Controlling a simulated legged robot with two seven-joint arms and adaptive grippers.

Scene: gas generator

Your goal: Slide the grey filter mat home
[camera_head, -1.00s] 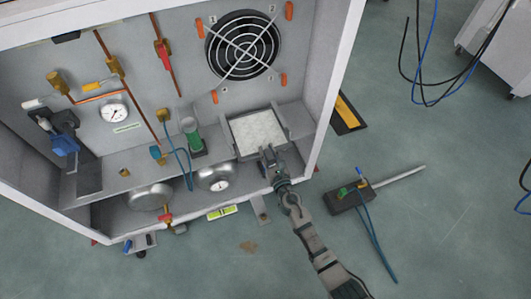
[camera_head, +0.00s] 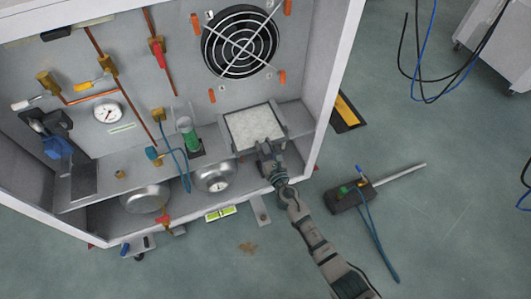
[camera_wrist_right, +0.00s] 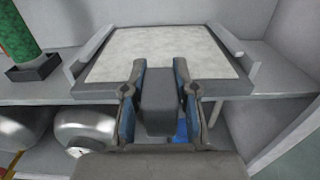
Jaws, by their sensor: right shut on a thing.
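The grey filter mat (camera_head: 252,127) is a pale speckled panel in a grey frame, lying on the cabinet shelf between two raised side rails. It also shows in the right wrist view (camera_wrist_right: 160,52), filling the upper middle. My right gripper (camera_head: 267,154) is at the near edge of the mat. In the right wrist view its two fingers (camera_wrist_right: 160,95) are closed around a dark grey block-like handle (camera_wrist_right: 160,105) at the front of the frame. The far ends of the rails are partly hard to make out. My left gripper is not in view.
A green cylinder (camera_head: 188,132) stands in a black holder left of the mat. Round metal vessels (camera_head: 214,178) sit below the shelf. The cabinet's right wall (camera_head: 322,90) is close to the mat. A black box with a rod (camera_head: 352,195) lies on the floor.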

